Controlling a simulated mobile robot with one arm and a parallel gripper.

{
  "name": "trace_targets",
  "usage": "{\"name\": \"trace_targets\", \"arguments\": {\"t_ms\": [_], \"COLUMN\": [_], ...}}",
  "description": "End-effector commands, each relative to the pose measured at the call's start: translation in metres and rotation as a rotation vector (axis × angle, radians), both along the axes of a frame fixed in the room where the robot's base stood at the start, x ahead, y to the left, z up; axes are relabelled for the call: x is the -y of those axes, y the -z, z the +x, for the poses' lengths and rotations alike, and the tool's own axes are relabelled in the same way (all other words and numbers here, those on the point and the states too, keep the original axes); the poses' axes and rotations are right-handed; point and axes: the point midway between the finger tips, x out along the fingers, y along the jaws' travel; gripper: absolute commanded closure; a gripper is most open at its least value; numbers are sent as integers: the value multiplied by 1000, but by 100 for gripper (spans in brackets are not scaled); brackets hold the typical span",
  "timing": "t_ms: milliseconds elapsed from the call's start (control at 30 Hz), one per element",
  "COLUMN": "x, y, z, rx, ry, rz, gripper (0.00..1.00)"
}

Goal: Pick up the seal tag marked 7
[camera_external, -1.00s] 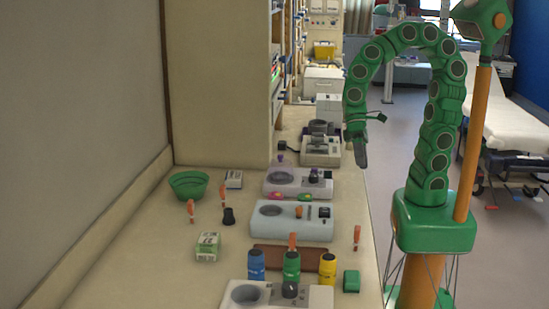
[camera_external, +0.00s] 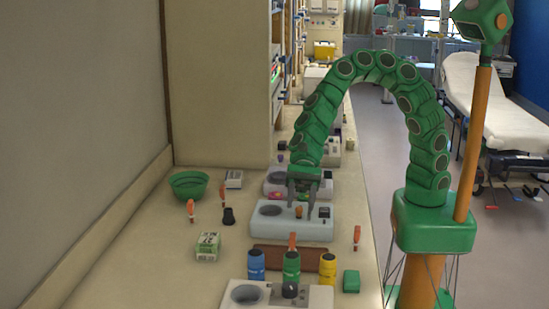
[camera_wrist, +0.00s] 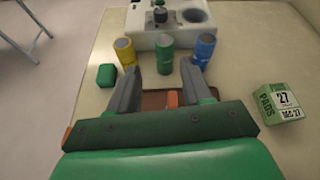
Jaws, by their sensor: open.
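Several slim orange pieces that look like seal tags stand on the counter; no number can be read on any of them. In the external view, two orange tags stand at left, a nearer one (camera_external: 190,210) and a farther one (camera_external: 223,193). Another orange tag (camera_external: 357,236) stands at right, and one more (camera_external: 292,241) is at the brown tray (camera_external: 262,257). My gripper (camera_external: 302,204) is open and empty, pointing down above the middle white device (camera_external: 268,228).
A green block (camera_external: 351,281), a pads box (camera_external: 207,246), a black cup (camera_external: 229,216) and a green bowl (camera_external: 189,184) are around.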

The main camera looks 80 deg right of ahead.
Motion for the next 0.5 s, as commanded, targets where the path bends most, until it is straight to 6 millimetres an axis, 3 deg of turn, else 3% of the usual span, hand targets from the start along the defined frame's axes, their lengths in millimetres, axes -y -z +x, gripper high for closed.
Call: {"name": "trace_targets", "arguments": {"t_ms": [200, 500], "x": [-13, -14], "y": [22, 53], "z": [17, 18], "rx": [-117, -135], "ry": [88, 97], "rz": [6, 6], "gripper": [51, 51]}}
